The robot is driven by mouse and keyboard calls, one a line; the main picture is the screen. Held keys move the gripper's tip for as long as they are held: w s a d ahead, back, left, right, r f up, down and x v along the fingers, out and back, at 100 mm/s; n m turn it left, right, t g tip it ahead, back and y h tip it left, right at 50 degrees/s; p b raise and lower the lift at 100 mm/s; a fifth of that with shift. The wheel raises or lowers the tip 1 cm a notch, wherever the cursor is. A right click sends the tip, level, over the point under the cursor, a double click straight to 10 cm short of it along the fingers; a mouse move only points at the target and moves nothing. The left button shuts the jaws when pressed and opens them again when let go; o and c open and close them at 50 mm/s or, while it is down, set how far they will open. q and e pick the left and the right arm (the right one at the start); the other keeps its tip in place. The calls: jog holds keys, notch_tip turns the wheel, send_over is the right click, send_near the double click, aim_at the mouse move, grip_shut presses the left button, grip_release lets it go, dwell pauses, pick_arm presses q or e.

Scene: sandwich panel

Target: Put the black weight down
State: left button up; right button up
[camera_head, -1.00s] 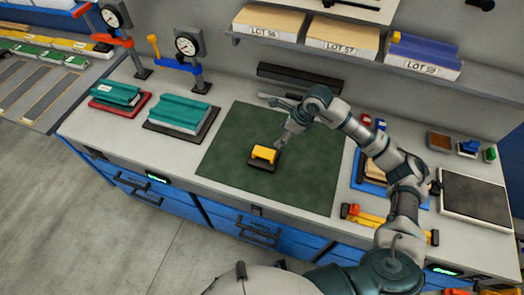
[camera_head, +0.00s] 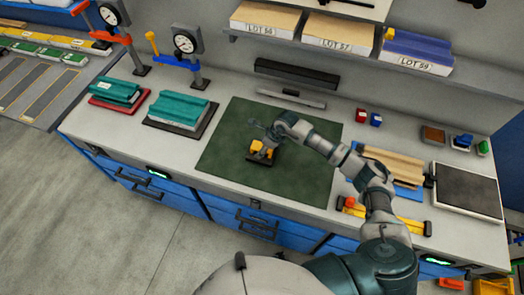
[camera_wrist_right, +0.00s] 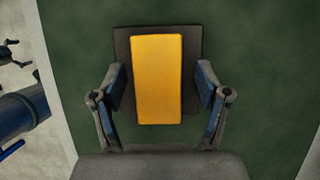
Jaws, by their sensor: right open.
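The black weight (camera_head: 252,157), a dark square base with a yellow block handle (camera_wrist_right: 157,80), rests flat on the green mat (camera_head: 222,150). My right gripper (camera_head: 264,149) is directly over it. In the right wrist view, the open right gripper (camera_wrist_right: 160,75) has one finger on each side of the yellow handle, with a gap showing on both sides. My left gripper does not show in the head view.
A grey metal bar (camera_head: 291,98) lies behind the mat. Teal blocks (camera_head: 180,109) on a dark plate stand left, below dial gauges (camera_head: 186,43). Wood pieces (camera_head: 392,163) on a blue tray and a black-topped plate (camera_head: 466,190) are at right. Most of the mat is clear.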

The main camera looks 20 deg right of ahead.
aim_at(259, 145)
grip_shut()
jog(key=shift+r, duration=0.15)
dwell(0.4)
jog(key=shift+w+r, duration=0.15)
jog(key=shift+r, duration=0.3)
notch_tip(259, 145, up, 2)
jog(key=shift+r+b, duration=0.2)
jog(key=shift+b, duration=0.25)
jog(key=s+a+r+b, duration=0.1)
jog(key=s+a+b, duration=0.1)
jog(key=s, duration=1.4)
jog(key=shift+a+r, duration=0.25)
jog(key=shift+a, duration=0.25)
